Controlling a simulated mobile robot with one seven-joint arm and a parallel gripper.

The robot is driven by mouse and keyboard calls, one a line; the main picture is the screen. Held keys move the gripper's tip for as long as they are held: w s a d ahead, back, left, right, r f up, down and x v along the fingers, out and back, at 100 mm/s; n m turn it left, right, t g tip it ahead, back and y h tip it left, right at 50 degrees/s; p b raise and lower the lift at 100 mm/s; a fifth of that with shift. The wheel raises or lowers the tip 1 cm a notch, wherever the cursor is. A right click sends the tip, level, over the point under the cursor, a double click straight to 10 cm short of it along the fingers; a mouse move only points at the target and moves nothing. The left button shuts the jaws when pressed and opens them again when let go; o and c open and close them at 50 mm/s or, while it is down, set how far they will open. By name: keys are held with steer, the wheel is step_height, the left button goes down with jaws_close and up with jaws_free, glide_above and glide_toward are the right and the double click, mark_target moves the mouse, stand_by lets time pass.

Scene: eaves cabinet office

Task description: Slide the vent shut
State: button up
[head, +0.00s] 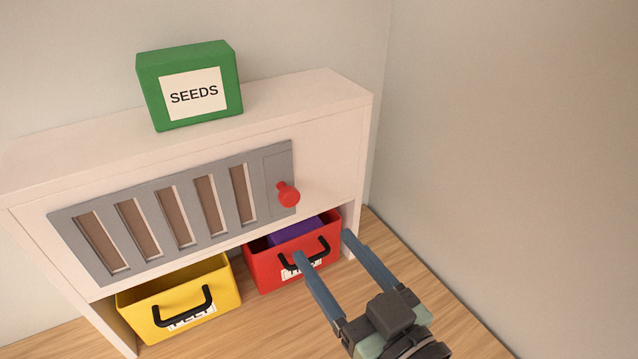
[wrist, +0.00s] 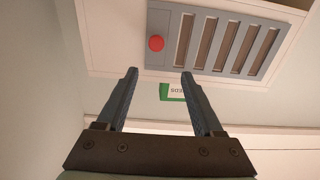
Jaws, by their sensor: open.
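The vent (head: 152,213) is a grey slotted panel on the front of a white cabinet, with several upright slots showing brown inside. A red knob (head: 288,194) sticks out of a plain plate at the vent's right end in the head view. The wrist view is turned over, so the vent (wrist: 228,45) shows at top with its knob (wrist: 156,43) at the left end. My gripper (head: 323,247) is open and empty, in front of the cabinet, lower and to the right of the knob in the head view. In the wrist view, the knob lies beyond and between my gripper's fingertips (wrist: 158,74), apart from them.
A green SEEDS box (head: 190,86) stands on the cabinet (head: 334,92). Below the vent are a yellow bin (head: 216,287) and a red bin (head: 262,270) with purple contents, both with black handles. A wall (head: 510,150) stands close on the right.

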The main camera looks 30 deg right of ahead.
mark_target(292, 200)
steer(key=w+p, duration=0.1)
steer(key=w, duration=0.2)
steer(key=w+p, duration=0.2)
steer(key=w, duration=0.2)
steer(key=w+f+p, duration=0.1)
steer(key=w+p, duration=0.1)
steer(key=w, duration=0.2)
steer(key=shift+d, duration=0.25)
steer(key=shift+w+f, duration=0.2)
steer(key=shift+w, duration=0.4)
jaws_close()
stand_by(0.6)
